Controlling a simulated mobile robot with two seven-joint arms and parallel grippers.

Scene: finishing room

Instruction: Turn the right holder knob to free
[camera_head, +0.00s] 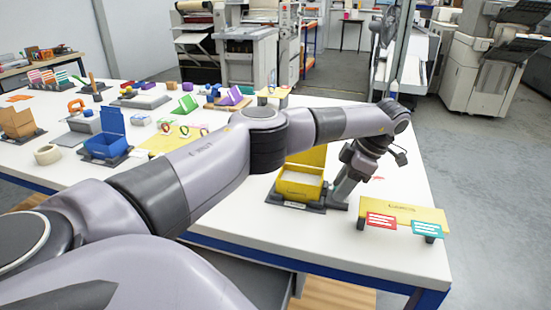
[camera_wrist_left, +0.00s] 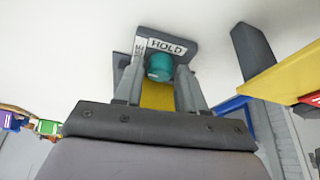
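The teal holder knob (camera_wrist_left: 160,68) shows in the left wrist view, beside a white label reading HOLD (camera_wrist_left: 167,46) on a dark grey base (camera_wrist_left: 184,38). A second label, partly hidden, is left of it. My left gripper (camera_wrist_left: 160,74) is open, with one finger on each side of the knob; I cannot tell whether either finger touches it. In the head view my left gripper (camera_head: 341,192) points down at the right side of the yellow holder (camera_head: 307,159) with its dark base (camera_head: 281,199). The knob is hidden there. My right gripper is not in view.
A yellow stand (camera_head: 408,210) with a red card (camera_head: 381,220) and a teal card (camera_head: 426,229) is close to the right. A blue holder (camera_head: 104,145) and several other items cover the left of the white table (camera_head: 232,211). My left arm crosses above.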

